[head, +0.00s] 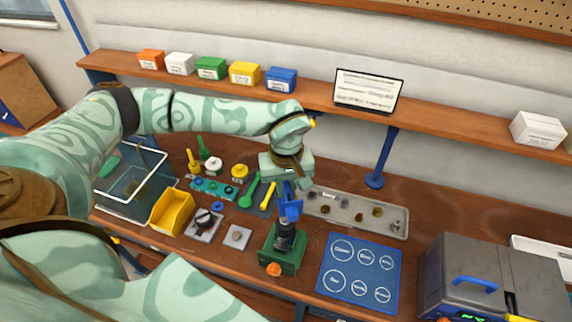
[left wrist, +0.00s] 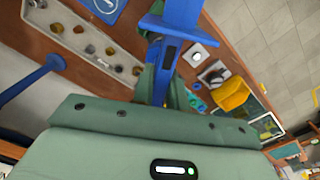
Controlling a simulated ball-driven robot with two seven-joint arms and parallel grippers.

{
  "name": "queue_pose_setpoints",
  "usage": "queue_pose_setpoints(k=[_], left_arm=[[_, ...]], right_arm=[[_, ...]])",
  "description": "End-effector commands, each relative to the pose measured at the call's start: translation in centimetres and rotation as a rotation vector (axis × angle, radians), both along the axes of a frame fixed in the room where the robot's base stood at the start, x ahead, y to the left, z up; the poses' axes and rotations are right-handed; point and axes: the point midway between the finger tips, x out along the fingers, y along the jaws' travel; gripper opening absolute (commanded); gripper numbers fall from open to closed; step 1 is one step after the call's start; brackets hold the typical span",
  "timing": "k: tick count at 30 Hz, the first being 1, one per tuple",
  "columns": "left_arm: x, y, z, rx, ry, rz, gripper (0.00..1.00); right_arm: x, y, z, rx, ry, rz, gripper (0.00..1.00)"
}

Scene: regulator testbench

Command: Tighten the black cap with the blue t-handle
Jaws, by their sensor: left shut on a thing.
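My left gripper (head: 287,186) points down over the green stand (head: 283,254), shut on the blue t-handle (head: 290,209). The t-handle is directly above the black cap (head: 285,231), which sits upright at the top of the stand. In the head view the t-handle's lower end meets the cap's top, but I cannot tell how far it is seated. In the left wrist view the blue t-handle (left wrist: 190,28) shows large in front of the palm, with its crossbar across. It hides most of the stand and cap there. My right gripper is not seen.
A blue mat with white circles (head: 357,270) lies right of the stand. A grey parts tray (head: 350,213) is behind it. A yellow bin (head: 172,212) and small plates are at left. A grey machine (head: 490,285) stands at right. A shelf (head: 330,101) runs behind.

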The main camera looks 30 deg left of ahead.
Motion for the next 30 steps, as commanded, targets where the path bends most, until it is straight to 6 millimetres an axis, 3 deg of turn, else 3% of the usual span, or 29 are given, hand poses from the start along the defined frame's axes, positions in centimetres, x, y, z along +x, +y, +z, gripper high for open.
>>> queue_pose_setpoints(k=[1,4,21,30], left_arm=[[0.1,0.1,0.4,0.001,0.0,0.019,0.0],[0.1,0.3,-0.1,0.003,0.0,0.039,0.0],[0.1,0.3,-5.2,0.003,0.001,0.038,0.0],[0.1,0.3,-5.8,0.003,0.0,0.038,0.0]], right_arm=[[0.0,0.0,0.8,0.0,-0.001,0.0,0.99],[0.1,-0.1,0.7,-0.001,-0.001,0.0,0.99],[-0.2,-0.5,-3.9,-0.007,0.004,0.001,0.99],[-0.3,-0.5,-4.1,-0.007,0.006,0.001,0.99]])
